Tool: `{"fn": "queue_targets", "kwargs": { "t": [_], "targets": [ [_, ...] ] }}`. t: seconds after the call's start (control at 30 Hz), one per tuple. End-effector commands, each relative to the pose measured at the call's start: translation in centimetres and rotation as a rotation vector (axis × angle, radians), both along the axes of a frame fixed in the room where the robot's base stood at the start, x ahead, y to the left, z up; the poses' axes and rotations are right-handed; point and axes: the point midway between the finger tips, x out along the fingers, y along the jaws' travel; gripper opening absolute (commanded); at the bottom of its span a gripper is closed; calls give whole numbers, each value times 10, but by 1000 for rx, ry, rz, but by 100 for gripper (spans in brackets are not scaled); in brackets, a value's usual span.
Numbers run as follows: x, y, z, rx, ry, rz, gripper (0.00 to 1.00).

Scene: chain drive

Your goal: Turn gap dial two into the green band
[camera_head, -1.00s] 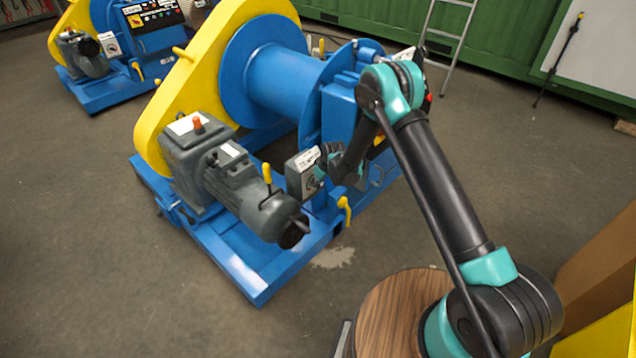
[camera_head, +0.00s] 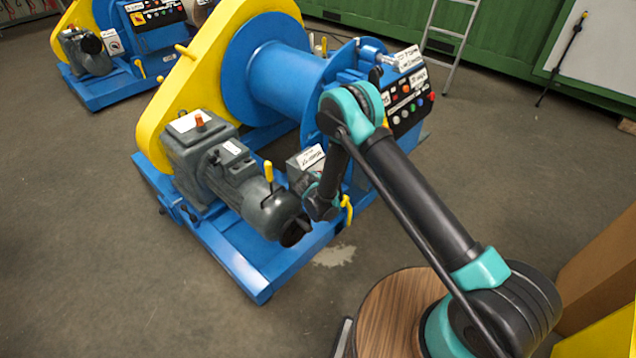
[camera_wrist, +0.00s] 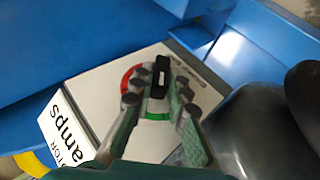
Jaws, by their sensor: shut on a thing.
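In the wrist view a pale dial face (camera_wrist: 188,68) carries a red arc (camera_wrist: 132,82) on its left and a green band (camera_wrist: 157,116) at its lower edge. A black elongated knob (camera_wrist: 160,66) stands in the middle. My gripper (camera_wrist: 160,88) is shut on the knob, with fingers on both its sides. The knob's pointing end is not clear. Part of the dial is hidden by my fingers. In the head view the small grey dial box (camera_head: 298,172) sits beside the motor, and my wrist hides its front.
A grey motor (camera_head: 250,195) with a yellow lever (camera_head: 268,171) stands close left of the dial box. A yellow handle (camera_head: 347,210) is just right of my wrist. A blue drum (camera_head: 275,80) and a control panel (camera_head: 408,105) are behind. The floor in front is open.

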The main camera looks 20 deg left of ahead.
Motion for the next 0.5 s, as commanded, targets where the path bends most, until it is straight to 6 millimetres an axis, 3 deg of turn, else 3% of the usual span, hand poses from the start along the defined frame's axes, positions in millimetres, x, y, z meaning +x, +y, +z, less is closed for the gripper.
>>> {"fn": "queue_targets", "kwargs": {
  "t": [0.47, 0.5],
  "targets": [
    [0, 0, -1, -6, -14, 0, 0],
    [0, 0, -1, -6, -14, 0, 16]
  ]
}}
